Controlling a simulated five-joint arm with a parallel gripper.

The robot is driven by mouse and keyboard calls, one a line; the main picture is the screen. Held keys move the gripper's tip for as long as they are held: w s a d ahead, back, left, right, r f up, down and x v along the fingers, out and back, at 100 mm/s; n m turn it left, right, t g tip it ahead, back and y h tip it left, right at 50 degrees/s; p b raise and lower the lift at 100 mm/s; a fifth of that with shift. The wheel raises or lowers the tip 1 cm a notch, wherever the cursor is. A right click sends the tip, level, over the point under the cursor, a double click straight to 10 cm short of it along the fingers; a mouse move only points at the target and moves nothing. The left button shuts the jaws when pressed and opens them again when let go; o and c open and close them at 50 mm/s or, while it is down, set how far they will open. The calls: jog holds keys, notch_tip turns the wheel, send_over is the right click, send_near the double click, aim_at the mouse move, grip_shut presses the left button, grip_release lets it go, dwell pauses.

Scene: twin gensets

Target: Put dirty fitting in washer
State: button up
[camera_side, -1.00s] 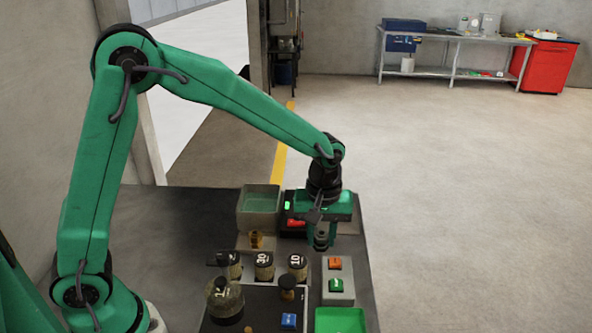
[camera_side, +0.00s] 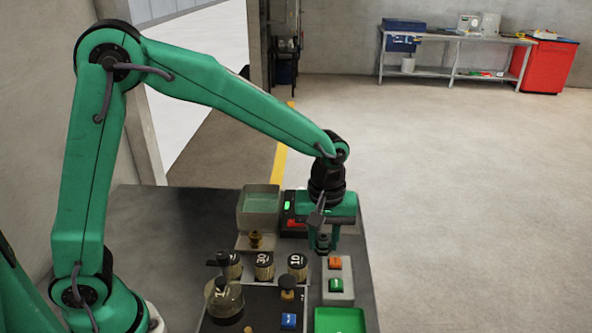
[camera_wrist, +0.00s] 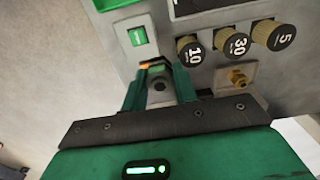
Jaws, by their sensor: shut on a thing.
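My gripper (camera_side: 323,243) points down near the right side of the bench, behind the button box. It is shut on a small dark grey fitting (camera_wrist: 159,85), held upright between the two green fingers. The fitting (camera_side: 323,240) shows as a dark stub in the side view, and its lower end is hard to make out. An open-topped box with greenish contents (camera_side: 259,205), which looks like the washer, stands to the left of my gripper. A brass fitting (camera_side: 256,239) sits in front of this box and also shows in the wrist view (camera_wrist: 237,78).
The button box (camera_side: 337,281) has an orange and a green button, close in front of my gripper. Several numbered dark cylinders (camera_side: 264,266) stand to the left. A green tray (camera_side: 340,320) is at the front. A dark device with lights (camera_side: 291,214) is behind my gripper.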

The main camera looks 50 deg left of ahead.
jog(key=shift+w+a+r, duration=0.1)
jog(key=shift+w+a, duration=0.1)
jog(key=shift+a, duration=0.45)
jog(key=w+a+r, duration=0.1)
jog(key=a+r, duration=0.1)
jog(key=a, duration=1.3)
jog(key=w+a+f, duration=0.1)
jog(key=a+f, duration=0.1)
jog(key=a, duration=0.2)
jog(key=w+a+f, duration=0.1)
jog(key=a+f, duration=0.2)
jog(key=a, duration=0.1)
jog(key=a+f, duration=0.2)
jog(key=a, duration=0.1)
jog(key=shift+w+a+f, duration=0.25)
jog(key=shift+w+a, duration=0.15)
jog(key=shift+f, duration=2)
jog(key=shift+f, duration=0.15)
jog(key=o, duration=1.1)
